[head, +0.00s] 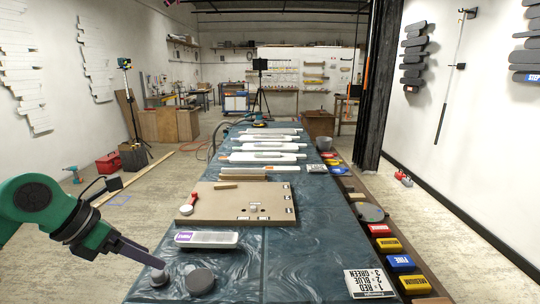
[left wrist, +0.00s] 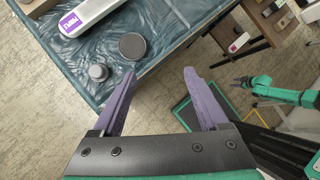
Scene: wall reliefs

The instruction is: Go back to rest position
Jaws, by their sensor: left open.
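My left gripper (head: 158,264) comes in from the left in the head view, over the near left edge of the blue marbled table (head: 300,240). In the left wrist view its two purple fingers (left wrist: 159,74) stand apart with nothing between them. A small grey knob-like piece (head: 158,277) is close by the fingertips in the head view; the wrist view shows it on the table (left wrist: 98,72), apart from the fingers. A dark grey round piece (head: 200,281) lies to its right. In the wrist view, a green arm with a small dark gripper (left wrist: 242,82), seemingly my right, shows at the right.
A silver tool with a purple label (head: 207,239) lies on the table before a brown board (head: 240,203). A printed card (head: 369,283) lies at the near right. Coloured blocks (head: 400,262) line a lower ledge on the right. Floor left of the table is mostly open.

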